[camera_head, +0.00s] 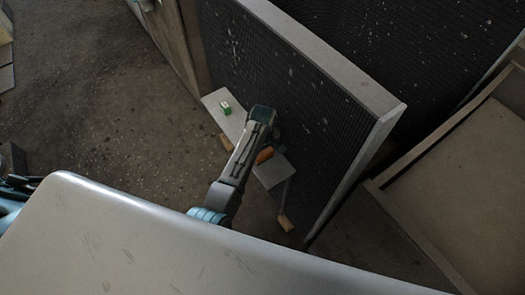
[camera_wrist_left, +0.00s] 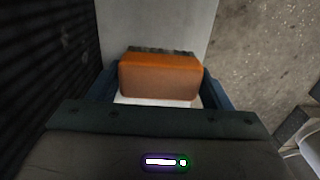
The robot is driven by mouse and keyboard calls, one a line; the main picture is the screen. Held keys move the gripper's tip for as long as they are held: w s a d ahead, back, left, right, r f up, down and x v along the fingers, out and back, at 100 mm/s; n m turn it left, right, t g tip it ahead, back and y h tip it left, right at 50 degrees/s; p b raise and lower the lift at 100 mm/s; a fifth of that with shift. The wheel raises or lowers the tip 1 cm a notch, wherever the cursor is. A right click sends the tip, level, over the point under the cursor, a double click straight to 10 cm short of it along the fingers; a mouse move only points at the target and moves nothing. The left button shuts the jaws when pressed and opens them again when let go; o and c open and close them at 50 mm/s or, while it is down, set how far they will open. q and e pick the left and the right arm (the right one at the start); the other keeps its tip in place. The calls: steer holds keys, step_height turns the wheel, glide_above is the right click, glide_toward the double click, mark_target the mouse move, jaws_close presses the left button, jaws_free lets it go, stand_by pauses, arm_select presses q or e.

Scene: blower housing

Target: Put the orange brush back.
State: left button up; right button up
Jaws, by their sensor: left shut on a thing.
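The orange brush (camera_wrist_left: 160,78) sits between the two blue fingers of my left gripper (camera_wrist_left: 160,90) in the left wrist view, with a dark strip along its far edge. The gripper is shut on it. In the head view the brush (camera_head: 264,155) shows as a small orange patch beside my left gripper (camera_head: 270,148), which hides part of it. Brush and gripper are over a narrow pale shelf (camera_head: 272,172) along a dark ribbed panel. I cannot tell whether the brush touches the shelf. My right gripper is not in view.
A small green and white item (camera_head: 226,107) lies on the shelf's far part. The dark ribbed panel (camera_head: 290,100) stands close beside the gripper. Open speckled floor (camera_head: 120,110) lies to the left.

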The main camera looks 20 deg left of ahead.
arm_select(q)
steer(key=shift+f, duration=0.3)
steer(key=o, duration=0.9)
steer(key=shift+o, duration=0.2)
step_height(320, 180, up, 12)
steer(key=shift+b, duration=0.45)
